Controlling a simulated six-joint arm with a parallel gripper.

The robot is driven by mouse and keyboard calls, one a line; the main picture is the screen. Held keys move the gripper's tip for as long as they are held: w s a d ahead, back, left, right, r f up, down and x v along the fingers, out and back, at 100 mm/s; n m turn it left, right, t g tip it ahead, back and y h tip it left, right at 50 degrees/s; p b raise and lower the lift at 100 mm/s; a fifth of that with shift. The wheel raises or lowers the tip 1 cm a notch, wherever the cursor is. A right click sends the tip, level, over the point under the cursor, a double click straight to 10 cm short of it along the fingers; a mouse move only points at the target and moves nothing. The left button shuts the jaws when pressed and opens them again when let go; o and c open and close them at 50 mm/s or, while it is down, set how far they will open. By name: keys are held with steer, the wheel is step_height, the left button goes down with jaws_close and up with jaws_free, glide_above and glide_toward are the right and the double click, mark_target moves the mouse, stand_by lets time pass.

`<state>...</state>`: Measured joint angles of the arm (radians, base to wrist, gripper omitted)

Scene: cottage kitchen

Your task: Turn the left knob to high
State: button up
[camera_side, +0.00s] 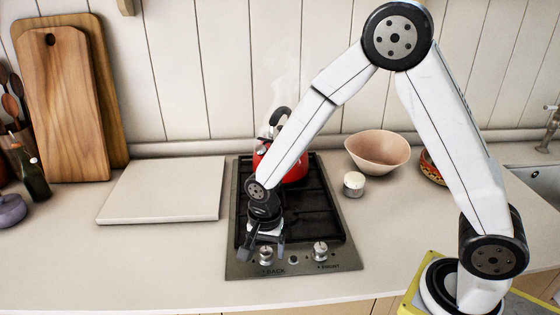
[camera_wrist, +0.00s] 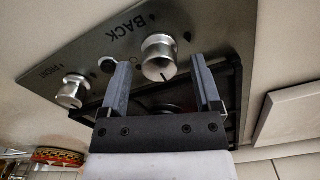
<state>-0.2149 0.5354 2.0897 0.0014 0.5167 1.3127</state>
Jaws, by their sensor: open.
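The left knob (camera_side: 266,256), a silver cylinder, sits at the front left of the hob panel. In the wrist view the knob (camera_wrist: 159,56) is beside the label BACK, with a dark pointer line on its face. My gripper (camera_side: 264,241) is just above and behind this knob. In the wrist view my gripper (camera_wrist: 160,64) is open, its two fingers on either side of the knob in the picture, holding nothing. I cannot tell whether a finger touches it. The right knob (camera_side: 320,251) also shows in the wrist view (camera_wrist: 73,91), by the label FRONT.
A red kettle (camera_side: 290,170) with faint steam above it stands at the back of the hob (camera_side: 240,262), partly behind my arm. A white board (camera_side: 160,190) lies left of it. A pinkish bowl (camera_side: 378,152) and a small white timer (camera_side: 354,184) stand right. The front counter is clear.

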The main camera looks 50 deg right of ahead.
jaws_close()
steer(key=shift+n, duration=0.5)
steer(key=n, duration=0.3)
steer(key=shift+n, duration=0.3)
steer(key=n, duration=0.4)
steer(key=shift+w+a, duration=0.1)
steer(key=n, duration=0.5)
steer(key=shift+a+n, duration=0.1)
steer(key=shift+n, duration=1.8)
